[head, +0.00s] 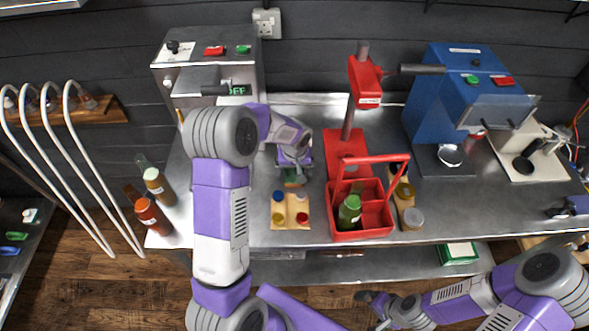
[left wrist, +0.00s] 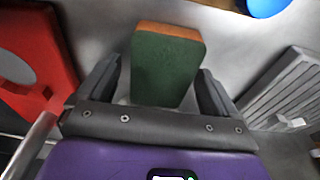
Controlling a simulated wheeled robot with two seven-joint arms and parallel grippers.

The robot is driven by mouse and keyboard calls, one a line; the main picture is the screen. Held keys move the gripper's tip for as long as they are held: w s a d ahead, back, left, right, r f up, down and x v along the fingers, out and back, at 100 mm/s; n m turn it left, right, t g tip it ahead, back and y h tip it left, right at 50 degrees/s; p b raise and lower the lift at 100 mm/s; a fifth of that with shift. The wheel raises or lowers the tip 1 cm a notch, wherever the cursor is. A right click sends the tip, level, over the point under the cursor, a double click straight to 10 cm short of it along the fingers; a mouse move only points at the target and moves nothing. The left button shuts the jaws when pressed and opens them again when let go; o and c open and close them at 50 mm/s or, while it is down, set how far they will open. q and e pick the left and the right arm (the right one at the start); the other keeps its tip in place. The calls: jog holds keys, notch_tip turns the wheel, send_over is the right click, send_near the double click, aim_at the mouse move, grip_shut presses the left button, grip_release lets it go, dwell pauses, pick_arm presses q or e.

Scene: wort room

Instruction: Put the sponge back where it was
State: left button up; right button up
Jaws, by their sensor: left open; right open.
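The sponge (left wrist: 168,65), green with an orange side, lies between the two spread fingers of my left gripper (left wrist: 158,88) in the left wrist view. I cannot tell whether the fingers touch it. In the head view a small part of the sponge (head: 293,182) shows on the steel table, just below my left gripper (head: 294,168), which hides the rest. My left gripper is open and points down. My right gripper (head: 373,308) is open and empty, low in front of the table.
A board with coloured discs (head: 291,209) lies just in front of the sponge. The red press (head: 347,172) and red bottle carrier (head: 362,237) stand to the right. A steel machine (head: 208,75) is behind left. Two bottles (head: 151,216) stand at the left edge.

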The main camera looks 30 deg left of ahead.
pick_arm(q)
jog(key=shift+r, duration=0.15)
notch_tip(320, 180, up, 12)
jog(key=s+p, duration=0.1)
jog(key=shift+s+d, duration=0.25)
jog(key=shift+d, duration=0.2)
jog(key=shift+p, duration=0.35)
